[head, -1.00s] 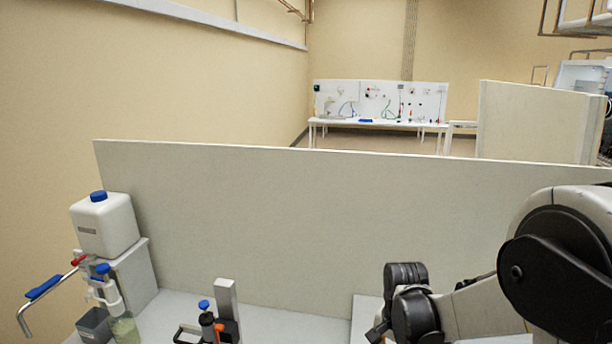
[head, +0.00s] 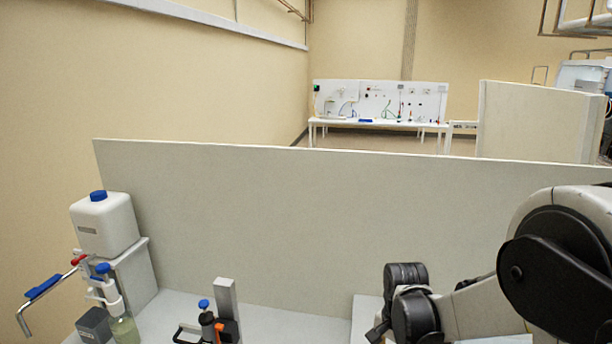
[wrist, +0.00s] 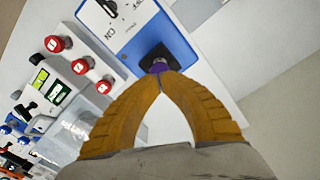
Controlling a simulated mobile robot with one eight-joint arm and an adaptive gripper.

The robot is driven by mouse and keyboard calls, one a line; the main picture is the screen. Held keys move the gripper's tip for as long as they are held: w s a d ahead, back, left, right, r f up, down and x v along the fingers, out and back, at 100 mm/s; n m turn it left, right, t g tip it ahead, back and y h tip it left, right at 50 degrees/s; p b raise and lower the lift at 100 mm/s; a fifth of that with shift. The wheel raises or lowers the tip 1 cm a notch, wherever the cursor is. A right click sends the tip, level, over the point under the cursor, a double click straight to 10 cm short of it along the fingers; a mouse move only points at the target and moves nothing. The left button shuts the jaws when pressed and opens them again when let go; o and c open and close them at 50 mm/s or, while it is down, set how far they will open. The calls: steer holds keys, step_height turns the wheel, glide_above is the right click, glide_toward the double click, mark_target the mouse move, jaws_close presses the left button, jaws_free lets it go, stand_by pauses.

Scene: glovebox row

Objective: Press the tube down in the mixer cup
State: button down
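The mixer (wrist: 158,38) is a blue and white box with a switch, at the top of the wrist view. Its black cup (wrist: 150,52) sits on the blue face. The tube (wrist: 157,67) shows as a small purple and grey end at the cup, mostly hidden by the fingertips. My gripper (wrist: 161,75) has its two yellow fingers drawn together at the tips, with purple showing at and between them. How deep the tube sits in the cup cannot be told. In the head view the mixer, the tube and the fingers are not visible.
Devices with red knobs (wrist: 81,66) lie left of the mixer in the wrist view. In the head view a low grey partition (head: 300,220) runs behind the bench. A white bottle with a blue cap (head: 106,225) and a dispenser (head: 124,327) stand at left.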

steer(key=shift+f+b, duration=1.6)
stand_by(1.1)
stand_by(3.9)
steer(key=shift+r+p, duration=2.7)
steer(key=shift+r, duration=1.3)
